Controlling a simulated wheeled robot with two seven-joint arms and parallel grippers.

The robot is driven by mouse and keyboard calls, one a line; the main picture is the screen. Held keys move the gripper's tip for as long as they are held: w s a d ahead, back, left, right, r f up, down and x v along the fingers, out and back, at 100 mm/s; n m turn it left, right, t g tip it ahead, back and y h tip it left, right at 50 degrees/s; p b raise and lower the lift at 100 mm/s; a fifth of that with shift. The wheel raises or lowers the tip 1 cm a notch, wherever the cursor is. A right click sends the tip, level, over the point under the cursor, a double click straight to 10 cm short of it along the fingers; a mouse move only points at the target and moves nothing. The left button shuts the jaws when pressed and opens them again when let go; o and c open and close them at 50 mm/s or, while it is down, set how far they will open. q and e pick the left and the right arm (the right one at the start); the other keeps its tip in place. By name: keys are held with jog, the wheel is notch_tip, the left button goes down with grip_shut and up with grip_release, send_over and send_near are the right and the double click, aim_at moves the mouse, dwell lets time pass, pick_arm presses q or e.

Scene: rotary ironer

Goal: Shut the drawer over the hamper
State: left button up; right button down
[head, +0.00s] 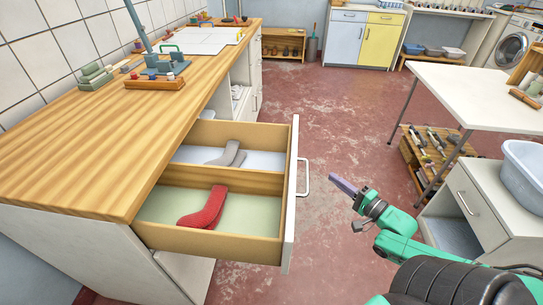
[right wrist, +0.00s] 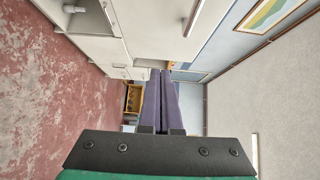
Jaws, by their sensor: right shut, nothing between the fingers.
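The wooden drawer (head: 262,183) is pulled out from under the wood counter, in the middle of the head view. Its white front (head: 290,200) carries a pale bar handle (head: 305,178). A divider splits it; a red sock-like item (head: 204,208) lies in the near part and a grey one (head: 229,155) in the far part. My right gripper (head: 335,179) is to the right of the handle, apart from it, shut and empty. Its purple fingers lie together in the right wrist view (right wrist: 161,75). I cannot make out a hamper. My left gripper is not in view.
The wood counter (head: 90,130) runs along the left wall with blocks and fixtures on it. A white cabinet (head: 470,205) and a pale table (head: 475,92) stand at the right. Red floor (head: 340,110) is clear between them.

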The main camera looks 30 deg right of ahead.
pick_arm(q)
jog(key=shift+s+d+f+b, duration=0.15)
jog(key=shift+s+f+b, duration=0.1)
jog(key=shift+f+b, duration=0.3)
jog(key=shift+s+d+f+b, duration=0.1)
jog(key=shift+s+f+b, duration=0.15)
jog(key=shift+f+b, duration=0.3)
pick_arm(e)
jog(key=w+a, duration=0.4)
jog(key=w, duration=0.7)
jog(key=shift+a+r, duration=0.15)
jog(key=shift+r, duration=0.05)
